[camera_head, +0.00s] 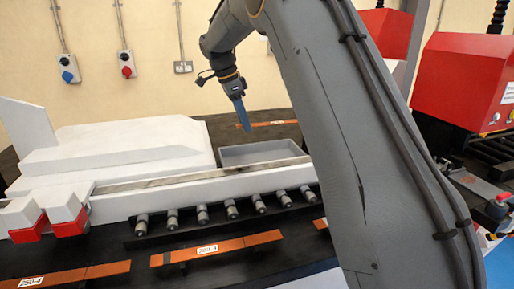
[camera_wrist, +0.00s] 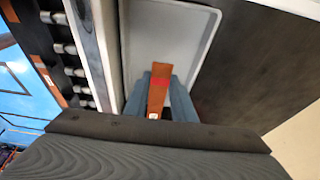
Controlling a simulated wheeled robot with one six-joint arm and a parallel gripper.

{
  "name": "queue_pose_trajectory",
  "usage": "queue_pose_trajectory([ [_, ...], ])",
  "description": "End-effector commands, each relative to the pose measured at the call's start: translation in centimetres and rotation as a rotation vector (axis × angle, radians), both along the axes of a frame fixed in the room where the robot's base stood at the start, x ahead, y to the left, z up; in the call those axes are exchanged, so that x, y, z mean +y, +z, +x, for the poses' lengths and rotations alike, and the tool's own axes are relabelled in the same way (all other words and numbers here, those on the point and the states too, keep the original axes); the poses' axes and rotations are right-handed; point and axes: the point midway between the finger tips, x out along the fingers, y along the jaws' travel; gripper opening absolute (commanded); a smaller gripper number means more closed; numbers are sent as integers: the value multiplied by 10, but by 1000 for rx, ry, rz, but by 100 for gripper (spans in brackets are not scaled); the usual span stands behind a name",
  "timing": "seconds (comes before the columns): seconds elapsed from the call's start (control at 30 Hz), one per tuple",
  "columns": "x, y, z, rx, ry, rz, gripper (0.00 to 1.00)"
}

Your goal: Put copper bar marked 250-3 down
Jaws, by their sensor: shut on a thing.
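My gripper (camera_head: 245,118) points down near the grey tray behind the white machine rail. In the wrist view its blue fingers (camera_wrist: 165,90) are shut on a copper bar (camera_wrist: 158,92). Red marking shows on that bar, too blurred to read, and a pale patch shows near its lower end. In the wrist view the bar lies over the grey tray (camera_wrist: 195,50); I cannot tell whether it touches it. The head view shows a labelled copper bar (camera_head: 285,122) behind the fingers; I cannot tell whether it is the held one. The tray (camera_head: 262,153) also shows there.
Another copper bar marked 250-4 (camera_head: 235,245) lies on the dark front ledge, with a further labelled bar (camera_head: 75,277) to its left. A row of grey rollers (camera_head: 202,214) runs along the rail. A red machine (camera_head: 460,85) stands at right. Dark surface (camera_wrist: 255,75) beside the tray is clear.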

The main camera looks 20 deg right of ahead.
Motion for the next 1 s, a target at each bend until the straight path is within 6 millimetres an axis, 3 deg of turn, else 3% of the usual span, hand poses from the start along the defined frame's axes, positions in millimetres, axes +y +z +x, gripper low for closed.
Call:
queue_pose_trajectory([
  [0.13, -1, -11, -1, 3, -1, -1, 0],
  [0.4, -2, -54, -1, 2, -2, -1, 0],
  [0.8, 0, -94, -1, 2, 2, -1, 0],
  [1.0, 0, -100, 0, -1, 0, 0, 0],
])
